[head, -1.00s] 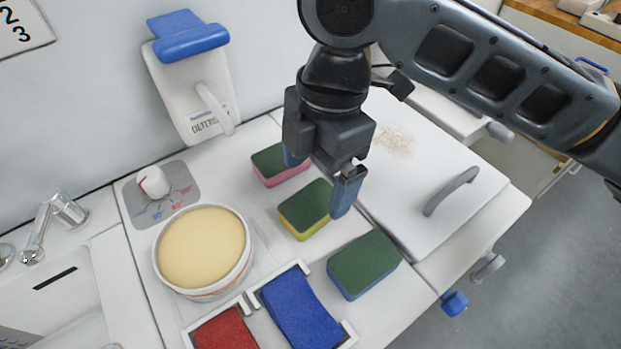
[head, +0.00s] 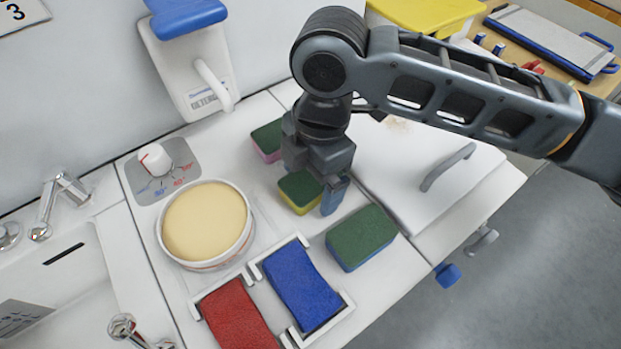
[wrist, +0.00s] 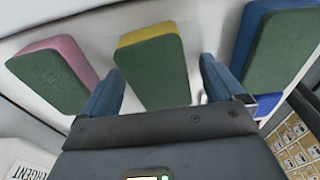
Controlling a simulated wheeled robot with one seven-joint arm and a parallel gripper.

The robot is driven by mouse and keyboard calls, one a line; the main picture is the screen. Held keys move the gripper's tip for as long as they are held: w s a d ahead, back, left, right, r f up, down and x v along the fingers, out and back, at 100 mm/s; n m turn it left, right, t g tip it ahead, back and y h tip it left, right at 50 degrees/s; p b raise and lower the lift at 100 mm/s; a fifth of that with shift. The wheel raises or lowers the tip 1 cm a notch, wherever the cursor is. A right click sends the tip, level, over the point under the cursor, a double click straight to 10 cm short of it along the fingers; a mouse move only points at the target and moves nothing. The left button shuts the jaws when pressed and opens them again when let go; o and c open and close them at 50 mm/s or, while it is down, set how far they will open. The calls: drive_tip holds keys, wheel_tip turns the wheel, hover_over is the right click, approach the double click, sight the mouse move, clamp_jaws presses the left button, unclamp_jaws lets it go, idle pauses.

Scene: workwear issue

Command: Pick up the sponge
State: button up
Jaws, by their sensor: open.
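Three green-topped sponges lie on the white counter: a yellow-sided one (head: 300,193) in the middle, a pink-sided one (head: 267,141) behind it and a blue-sided one (head: 361,238) in front. My gripper (head: 313,187) is low over the yellow sponge, jaws open, one blue finger beside its right side; the other finger is mostly hidden. In the wrist view the yellow sponge (wrist: 155,75) shows between my two fingers (wrist: 163,88), closer to the left one. The pink sponge (wrist: 55,75) is outside the left finger, the blue one (wrist: 280,50) outside the right.
A round tub of cream paste (head: 206,222) stands left of the sponges. Red (head: 238,316) and blue (head: 301,288) pads sit in white holders in front. A white lid with a grey handle (head: 447,167) is to the right. A detergent dispenser (head: 190,70) hangs behind.

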drive_tip(key=shift+f, duration=0.15)
drive_tip(key=c, duration=1)
